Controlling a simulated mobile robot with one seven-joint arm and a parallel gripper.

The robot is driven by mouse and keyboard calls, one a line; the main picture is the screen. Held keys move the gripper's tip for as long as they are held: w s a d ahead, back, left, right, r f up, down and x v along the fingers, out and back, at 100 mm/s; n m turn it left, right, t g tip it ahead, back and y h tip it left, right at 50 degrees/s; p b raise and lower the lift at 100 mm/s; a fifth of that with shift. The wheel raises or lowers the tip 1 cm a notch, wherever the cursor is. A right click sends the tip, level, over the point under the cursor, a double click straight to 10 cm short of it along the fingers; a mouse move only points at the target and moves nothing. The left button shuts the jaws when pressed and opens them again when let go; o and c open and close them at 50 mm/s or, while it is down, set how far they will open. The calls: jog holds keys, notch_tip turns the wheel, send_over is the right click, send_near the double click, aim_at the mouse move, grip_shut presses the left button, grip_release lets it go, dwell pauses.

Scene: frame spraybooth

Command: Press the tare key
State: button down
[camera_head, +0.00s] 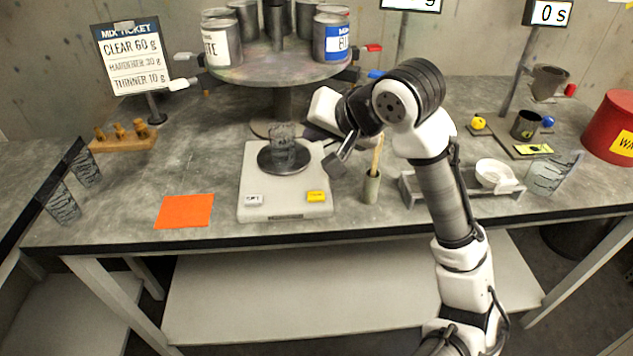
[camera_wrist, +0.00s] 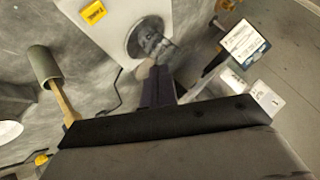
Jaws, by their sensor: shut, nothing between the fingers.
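The white scale (camera_head: 248,180) stands mid-bench with a dark round pan (camera_head: 264,160) and a clear marked cup (camera_head: 284,145) on it. Its front edge carries a white key (camera_head: 254,199) at left and a yellow key (camera_head: 317,197) at right; their small labels are hard to read, so I cannot tell which says tare. The yellow key (camera_wrist: 93,13) also shows at the top of the wrist view, with the cup (camera_wrist: 152,42) beside the fingertips. My gripper (camera_head: 337,166) is shut and empty, above the scale's right side, behind the yellow key and apart from it.
A stick stands in a grey holder (camera_head: 371,188) just right of the scale. A can carousel (camera_head: 285,73) is behind. An orange sheet (camera_head: 184,211) lies left. A small tray with a white bowl (camera_head: 494,173) is right. The bench front by the scale is clear.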

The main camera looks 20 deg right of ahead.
jog(key=shift+s+d+f+g, duration=0.15)
jog(key=shift+s+f+g, duration=0.35)
jog(key=shift+f, duration=0.4)
jog(key=shift+s+f, duration=0.1)
jog(key=b, duration=0.7)
send_over(320, 198)
notch_tip(320, 198, down, 8)
jog(key=shift+r, duration=0.25)
jog(key=shift+f+b, duration=0.35)
jog(key=shift+f, duration=0.2)
jog(key=shift+f, duration=0.1)
dwell(0.5)
jog(key=shift+f, duration=0.3)
